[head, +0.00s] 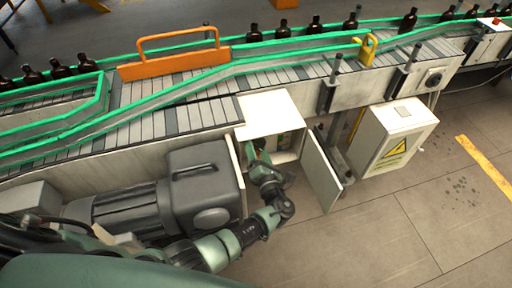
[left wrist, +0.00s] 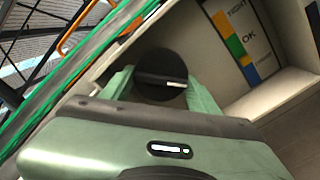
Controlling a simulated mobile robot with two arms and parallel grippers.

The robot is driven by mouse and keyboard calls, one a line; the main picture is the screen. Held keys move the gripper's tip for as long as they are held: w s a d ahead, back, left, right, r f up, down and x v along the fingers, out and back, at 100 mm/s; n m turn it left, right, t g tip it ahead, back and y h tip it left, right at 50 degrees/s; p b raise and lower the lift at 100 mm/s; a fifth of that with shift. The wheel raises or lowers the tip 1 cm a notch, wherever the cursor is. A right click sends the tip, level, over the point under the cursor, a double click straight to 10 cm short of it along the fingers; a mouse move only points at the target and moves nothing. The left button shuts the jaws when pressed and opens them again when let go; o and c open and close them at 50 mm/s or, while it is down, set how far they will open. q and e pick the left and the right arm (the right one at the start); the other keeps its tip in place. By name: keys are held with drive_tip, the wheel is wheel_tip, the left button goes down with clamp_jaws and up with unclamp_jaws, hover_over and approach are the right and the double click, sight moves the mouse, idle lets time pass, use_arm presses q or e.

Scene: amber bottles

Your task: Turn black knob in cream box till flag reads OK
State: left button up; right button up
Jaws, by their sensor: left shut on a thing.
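The cream box (head: 270,115) stands open beneath the conveyor edge, its door (head: 321,172) swung out to the right. My left gripper (head: 257,152) reaches into it from the front. In the left wrist view, the black knob (left wrist: 160,72) sits between the green fingers of my left gripper (left wrist: 162,88), which is shut on it. A white mark on the knob points to the right. I cannot make out a flag pointer. My right gripper is not in view.
A large grey motor (head: 200,185) stands left of the box. A cream cabinet with a yellow warning triangle (head: 397,148) stands right. The conveyor (head: 190,115) with green rails runs above; brown bottles (head: 408,20) stand along the back. Floor in front is clear.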

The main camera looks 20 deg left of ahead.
use_arm(q)
drive_tip(key=o, duration=1.1)
drive_tip(key=b+v, duration=0.1)
drive_tip(key=v, duration=0.6)
drive_tip(key=shift+s+d, duration=0.3)
